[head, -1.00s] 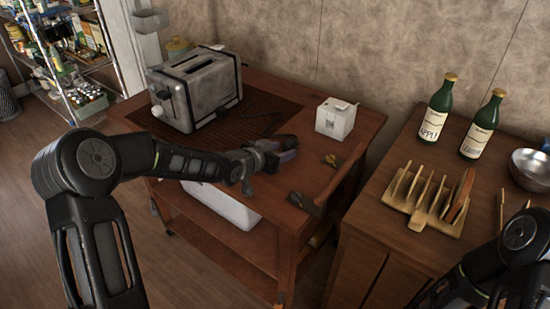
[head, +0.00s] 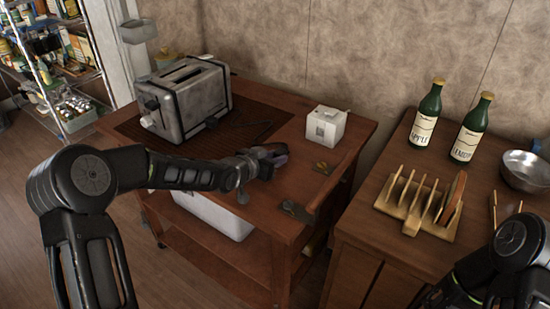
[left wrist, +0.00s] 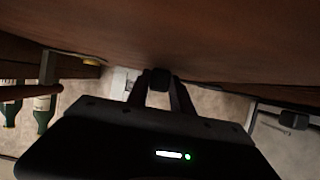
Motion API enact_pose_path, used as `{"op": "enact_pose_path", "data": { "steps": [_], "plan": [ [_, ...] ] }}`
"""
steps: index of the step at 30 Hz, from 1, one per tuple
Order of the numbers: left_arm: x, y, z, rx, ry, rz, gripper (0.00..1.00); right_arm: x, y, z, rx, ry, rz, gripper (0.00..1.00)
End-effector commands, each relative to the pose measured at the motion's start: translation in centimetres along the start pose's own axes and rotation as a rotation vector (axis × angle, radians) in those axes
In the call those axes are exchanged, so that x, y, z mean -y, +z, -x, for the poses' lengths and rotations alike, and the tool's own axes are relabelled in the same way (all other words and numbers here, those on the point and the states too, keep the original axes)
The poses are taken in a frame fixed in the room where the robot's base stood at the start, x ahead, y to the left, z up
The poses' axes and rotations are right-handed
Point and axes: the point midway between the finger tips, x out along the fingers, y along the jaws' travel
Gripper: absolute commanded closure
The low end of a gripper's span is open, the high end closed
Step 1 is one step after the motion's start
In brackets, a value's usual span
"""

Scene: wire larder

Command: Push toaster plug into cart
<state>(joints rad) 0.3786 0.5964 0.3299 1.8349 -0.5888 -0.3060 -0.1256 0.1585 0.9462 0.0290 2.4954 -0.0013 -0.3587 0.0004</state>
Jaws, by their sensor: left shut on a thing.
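The silver toaster (head: 185,100) stands at the back left of the wooden cart (head: 200,150), with a thin dark cord on the cart top beside it. My left gripper (head: 268,158) is low over the front middle of the cart top. It is shut on a small dark thing, apparently the toaster plug, which also shows as a black block in the left wrist view (left wrist: 160,80). The fingers hide part of it. I cannot tell whether the plug touches the cart. My right arm is at the lower right, its gripper outside the view.
A white box (head: 326,126) stands on the cart, behind and right of my left gripper. Small brass and dark fittings are near the cart's right edge. The right counter (head: 385,225) holds two green bottles (head: 427,115), a wooden rack (head: 412,210) and a metal bowl (head: 524,170).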

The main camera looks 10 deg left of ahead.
Motion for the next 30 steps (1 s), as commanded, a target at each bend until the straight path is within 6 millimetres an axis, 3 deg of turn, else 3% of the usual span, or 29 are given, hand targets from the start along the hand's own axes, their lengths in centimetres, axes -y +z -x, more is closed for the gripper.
{"op": "enact_pose_path", "data": {
  "steps": [4, 16, 30],
  "plan": [
    [0.0, 0.0, 0.0, 0.000, 0.000, 0.000, 1.00, 0.0, 0.0, 0.0, 0.000, 0.000, 0.000, 0.64],
    [0.0, -0.3, 0.1, -0.001, 0.000, 0.000, 1.00, 0.1, 0.0, 0.2, 0.000, 0.000, 0.000, 0.64],
    [0.1, -4.7, 2.1, -0.001, -0.001, -0.001, 1.00, 1.1, 0.0, 2.9, 0.000, 0.000, 0.000, 0.64]
  ]
}}
